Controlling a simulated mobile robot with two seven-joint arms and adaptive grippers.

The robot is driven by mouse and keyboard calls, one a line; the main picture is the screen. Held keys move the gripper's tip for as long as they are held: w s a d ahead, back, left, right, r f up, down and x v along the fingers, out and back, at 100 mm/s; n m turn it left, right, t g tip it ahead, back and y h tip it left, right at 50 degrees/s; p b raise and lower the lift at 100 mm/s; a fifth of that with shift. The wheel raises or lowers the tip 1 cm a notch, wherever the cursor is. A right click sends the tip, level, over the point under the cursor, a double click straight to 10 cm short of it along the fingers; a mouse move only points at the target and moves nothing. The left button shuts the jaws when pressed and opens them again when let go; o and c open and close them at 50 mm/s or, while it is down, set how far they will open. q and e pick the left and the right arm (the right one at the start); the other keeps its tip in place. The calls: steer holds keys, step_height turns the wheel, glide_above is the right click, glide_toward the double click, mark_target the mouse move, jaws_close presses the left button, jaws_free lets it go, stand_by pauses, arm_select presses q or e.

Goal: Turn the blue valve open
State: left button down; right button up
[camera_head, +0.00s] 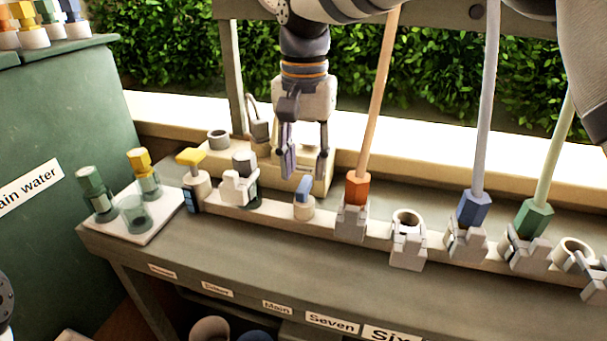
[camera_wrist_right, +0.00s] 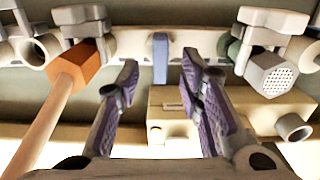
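The blue valve (camera_head: 303,197) is a small blue lever on a pale round base, set in the beige rail. Its blue handle also shows in the right wrist view (camera_wrist_right: 160,58), upright in the picture and between the fingertips, with gaps on both sides. My right gripper (camera_head: 306,178) points down from above, just behind and over the valve. Its purple-padded fingers are apart and hold nothing. Whether the fingertips reach down beside the handle is hard to tell. My left gripper is not in view.
An orange-ended pole (camera_head: 358,188) stands close right of the valve. Blue (camera_head: 473,210) and green (camera_head: 534,218) poles stand further right. A grey-white fitting (camera_head: 238,187) and a yellow valve (camera_head: 190,157) are left. A white tray (camera_head: 160,222) holds bottles and a glass. The front ledge is clear.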

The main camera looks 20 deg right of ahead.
mark_target(304, 183)
step_height(304, 183, down, 3)
steer(key=shift+f, duration=0.2)
steer(key=shift+c, duration=0.3)
jaws_close()
